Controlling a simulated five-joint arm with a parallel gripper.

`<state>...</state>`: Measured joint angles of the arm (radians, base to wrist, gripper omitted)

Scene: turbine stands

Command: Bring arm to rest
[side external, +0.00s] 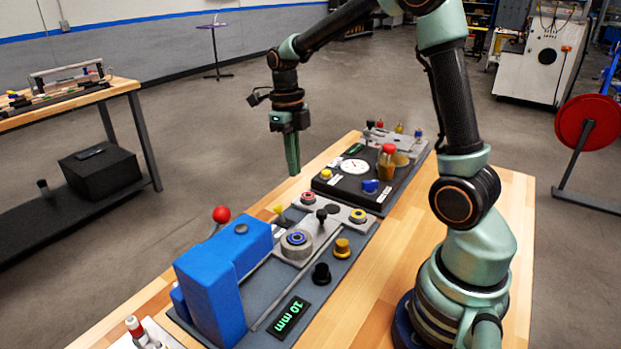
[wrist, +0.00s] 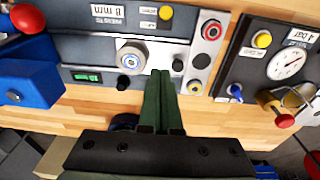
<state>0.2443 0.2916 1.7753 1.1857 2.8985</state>
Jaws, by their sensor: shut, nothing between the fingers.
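My gripper (side external: 292,168) hangs fingers down over the far edge of the wooden bench, above the panels and touching nothing that I can see. Its two green fingers are together and empty. In the wrist view the shut fingers (wrist: 163,80) point toward the grey panel. My arm bends up from its base at the right of the bench and reaches across to the left.
A blue machine block (side external: 213,280) with a red ball lever (side external: 221,214) stands on the near panel. Knobs and a "10 mm" display (side external: 289,317) are beside it. Bare wood (side external: 480,200) lies right.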

